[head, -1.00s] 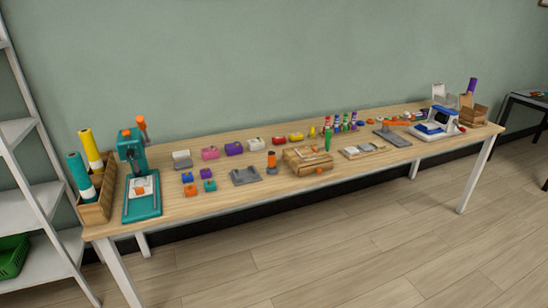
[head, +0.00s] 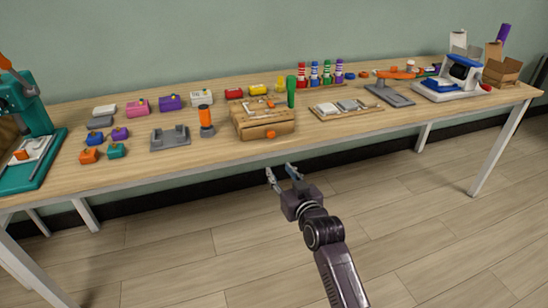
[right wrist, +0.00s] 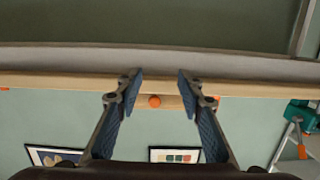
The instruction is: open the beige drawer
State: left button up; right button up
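The beige drawer sits in a wooden box (head: 250,118) near the front edge of the table, with a round orange knob (head: 271,134) on its front. The drawer looks shut. My right gripper (head: 281,171) is open and empty, in front of the table edge and below the knob in the head view, apart from it. In the right wrist view the orange knob (right wrist: 154,101) shows between the two spread fingers (right wrist: 156,82), farther off than the fingertips. My left gripper is not in view.
The wooden table (head: 180,160) carries an orange-handled tool (head: 206,120) and a grey holder (head: 170,138) left of the box. A green cylinder (head: 291,92) stands at its right, near a parts tray (head: 345,112). The floor in front is clear.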

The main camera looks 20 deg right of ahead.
jog(key=t+b, duration=0.1)
jog(key=t, duration=0.1)
send_near(272, 136)
jog(key=w, duration=0.4)
jog(key=w+b, duration=0.1)
jog(key=w, duration=0.3)
jog(key=shift+a+r, duration=0.2)
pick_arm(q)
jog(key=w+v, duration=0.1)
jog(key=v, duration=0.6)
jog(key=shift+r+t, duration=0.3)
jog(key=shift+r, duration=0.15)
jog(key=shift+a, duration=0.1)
pick_arm(e)
grip_shut()
